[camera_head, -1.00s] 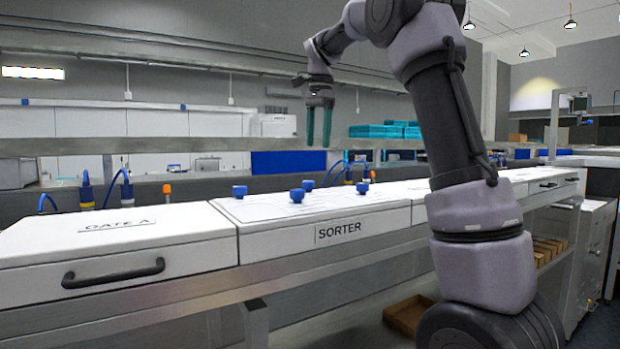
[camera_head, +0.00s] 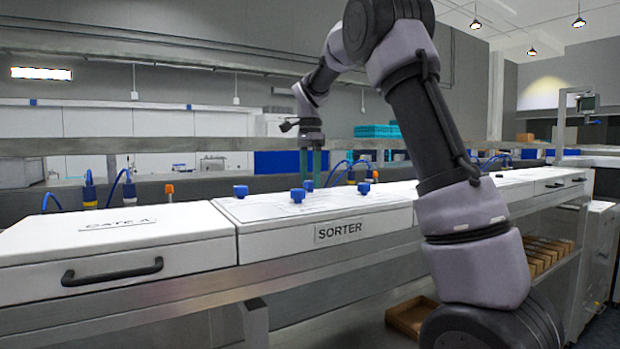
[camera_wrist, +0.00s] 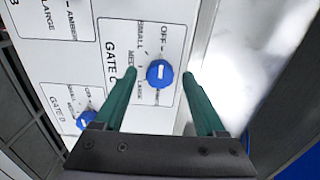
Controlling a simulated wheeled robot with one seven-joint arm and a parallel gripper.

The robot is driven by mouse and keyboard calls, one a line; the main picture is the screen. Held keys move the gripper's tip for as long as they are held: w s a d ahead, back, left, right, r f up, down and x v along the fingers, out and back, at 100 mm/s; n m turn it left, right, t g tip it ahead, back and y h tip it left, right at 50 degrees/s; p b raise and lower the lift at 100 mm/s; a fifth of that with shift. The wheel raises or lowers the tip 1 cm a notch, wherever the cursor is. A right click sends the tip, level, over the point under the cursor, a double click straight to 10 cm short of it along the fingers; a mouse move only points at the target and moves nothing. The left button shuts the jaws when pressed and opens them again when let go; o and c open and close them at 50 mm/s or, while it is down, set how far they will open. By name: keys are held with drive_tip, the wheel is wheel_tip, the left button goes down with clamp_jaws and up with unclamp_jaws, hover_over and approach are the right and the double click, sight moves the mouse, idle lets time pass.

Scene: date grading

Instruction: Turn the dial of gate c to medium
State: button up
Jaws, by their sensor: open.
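The gate C dial is a round blue knob (camera_wrist: 159,73) on a white panel in the wrist view. OFF, SMALL, MED and LARGE are printed around it, partly cut by my finger. I cannot tell surely which label its pointer faces. My gripper (camera_wrist: 158,76) is open, with one teal finger on each side of the knob in this view. Whether the fingers touch it is unclear. In the head view my gripper (camera_head: 311,174) points down just above a blue knob (camera_head: 308,185) on the sorter top.
The gate D dial (camera_wrist: 86,119) is close by, left of my fingers. Other blue knobs stand on the sorter panel (camera_head: 265,209), including one at the left (camera_head: 240,191). Blue-capped fittings (camera_head: 89,190) line the back.

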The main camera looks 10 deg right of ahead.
drive_tip(key=shift+f, duration=0.15)
clamp_jaws()
